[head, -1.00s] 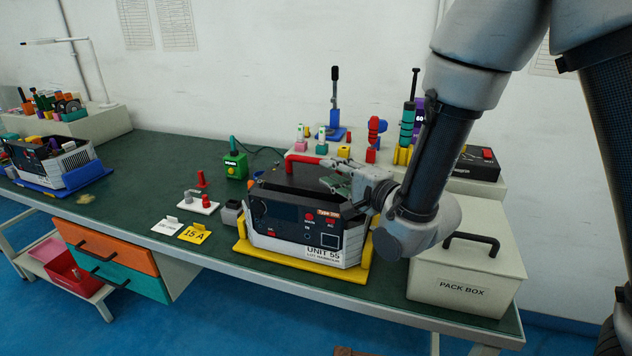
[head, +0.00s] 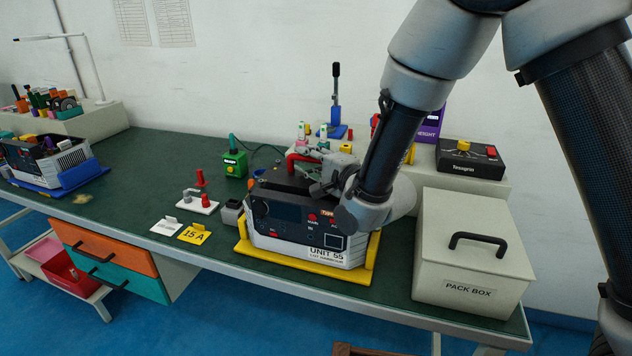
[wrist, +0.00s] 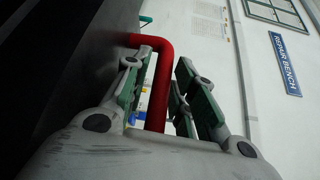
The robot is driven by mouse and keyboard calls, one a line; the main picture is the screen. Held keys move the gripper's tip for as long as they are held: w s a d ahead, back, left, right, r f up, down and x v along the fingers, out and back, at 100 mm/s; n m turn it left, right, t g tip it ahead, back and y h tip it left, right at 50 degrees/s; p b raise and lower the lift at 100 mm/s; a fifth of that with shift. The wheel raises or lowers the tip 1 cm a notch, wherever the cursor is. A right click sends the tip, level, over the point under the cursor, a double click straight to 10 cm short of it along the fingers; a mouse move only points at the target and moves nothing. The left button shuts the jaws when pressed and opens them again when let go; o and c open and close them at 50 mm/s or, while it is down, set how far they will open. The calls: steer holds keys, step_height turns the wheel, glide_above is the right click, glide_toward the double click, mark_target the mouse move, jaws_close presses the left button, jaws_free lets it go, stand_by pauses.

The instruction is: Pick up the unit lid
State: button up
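The unit lid (head: 275,179) is the dark top of the unit marked UNIT 55 (head: 300,232), which sits in a yellow cradle (head: 312,271) on the bench. A red bar handle (head: 296,160) stands on the lid. In the wrist view the red handle (wrist: 159,85) shows between the fingers, and a dark surface that looks like the lid (wrist: 70,70) fills the left. My gripper (wrist: 165,85) is open, its fingers on either side of the handle, with a gap on the right finger's side. In the head view my gripper (head: 312,166) partly hides the handle and the lid's right part.
A pack box (head: 468,250) with a black handle stands close to the right. A grey riser (head: 495,190) with tools and a Tesagrin box (head: 470,158) is behind. A yellow 15 A card (head: 194,234) and a red-knobbed fixture (head: 201,200) lie left. The bench's left middle is mostly clear.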

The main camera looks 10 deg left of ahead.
jaws_close()
steer(key=shift+r, duration=0.1)
step_height(320, 180, up, 10)
stand_by(0.7)
